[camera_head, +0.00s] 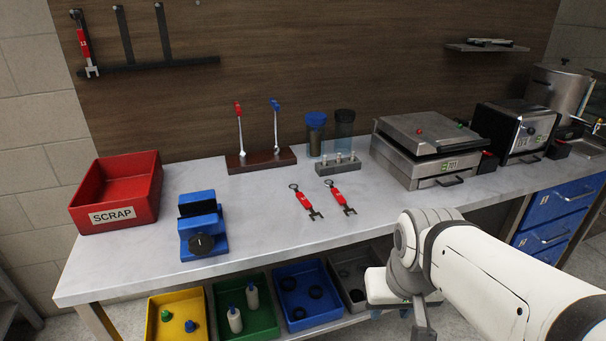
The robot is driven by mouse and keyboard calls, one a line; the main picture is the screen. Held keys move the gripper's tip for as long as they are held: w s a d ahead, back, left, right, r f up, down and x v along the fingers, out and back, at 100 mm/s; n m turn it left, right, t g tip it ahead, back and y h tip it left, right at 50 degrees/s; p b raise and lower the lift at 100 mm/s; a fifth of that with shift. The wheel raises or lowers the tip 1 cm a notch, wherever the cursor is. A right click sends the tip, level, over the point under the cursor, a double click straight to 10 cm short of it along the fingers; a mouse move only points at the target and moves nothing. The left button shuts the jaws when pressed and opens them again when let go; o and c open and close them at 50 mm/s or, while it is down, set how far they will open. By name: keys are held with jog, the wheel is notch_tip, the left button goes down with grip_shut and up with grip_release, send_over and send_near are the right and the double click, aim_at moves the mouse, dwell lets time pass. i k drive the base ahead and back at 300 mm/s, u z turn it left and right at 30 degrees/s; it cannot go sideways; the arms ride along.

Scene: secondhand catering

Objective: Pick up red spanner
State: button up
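Two red-handled spanners lie flat side by side on the grey worktop (270,225), the left one (305,200) and the right one (341,197). Each has a dark ring at the far end and a dark open jaw at the near end. Another red spanner (84,48) hangs jaw down on the wall rack at the upper left. My gripper (422,325) is at the bottom edge, in front of the worktop and apart from all the spanners. It is mostly cut off, so its opening cannot be seen.
A wooden stand (262,161) holds a red-topped and a blue-topped tool. A red SCRAP bin (117,194) and blue vise (203,226) stand left. A metal block (338,164) is behind the spanners; a press grill (430,150) stands right. Coloured trays sit below. Worktop around the spanners is clear.

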aim_at(302, 199)
jog(key=i, duration=0.95)
jog(key=u, duration=0.05)
